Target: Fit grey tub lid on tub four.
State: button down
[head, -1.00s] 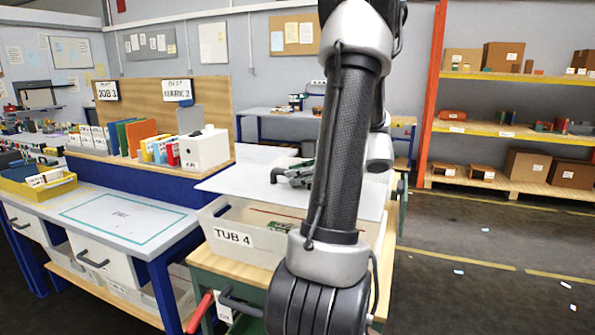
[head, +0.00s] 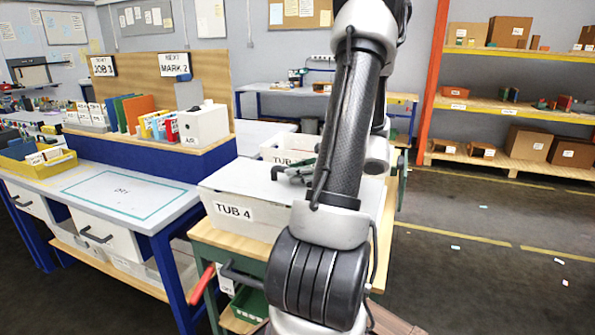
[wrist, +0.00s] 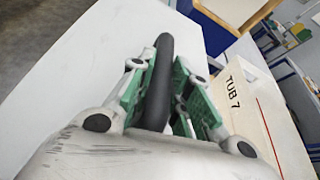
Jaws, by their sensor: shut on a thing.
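The pale grey tub lid (head: 238,178) lies level across the top of tub four (head: 258,224), which stands on the wooden-topped cart. The lid covers the tub's opening along the visible front and left edges. I cannot tell whether it is pressed fully down. My gripper (head: 290,171) is over the lid. In the wrist view my gripper (wrist: 160,95) has its green-padded fingers on both sides of the black lid handle (wrist: 160,75), shut on it. The lid (wrist: 85,75) fills the left of that view. My arm hides the right part of the lid and tub.
Another tub stands just behind; the wrist view shows a tub labelled TUB 7 (wrist: 255,100) beside the lid. A workbench (head: 150,205) with drawers is at the left. A red lever (head: 202,285) sticks out at the cart's front. Open floor (head: 480,280) lies right.

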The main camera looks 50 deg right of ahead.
jog(key=c, duration=1.3)
grip_release()
jog(key=shift+o, duration=0.2)
jog(key=v, duration=1.2)
jog(key=shift+r, duration=0.1)
jog(key=shift+w+a, duration=0.1)
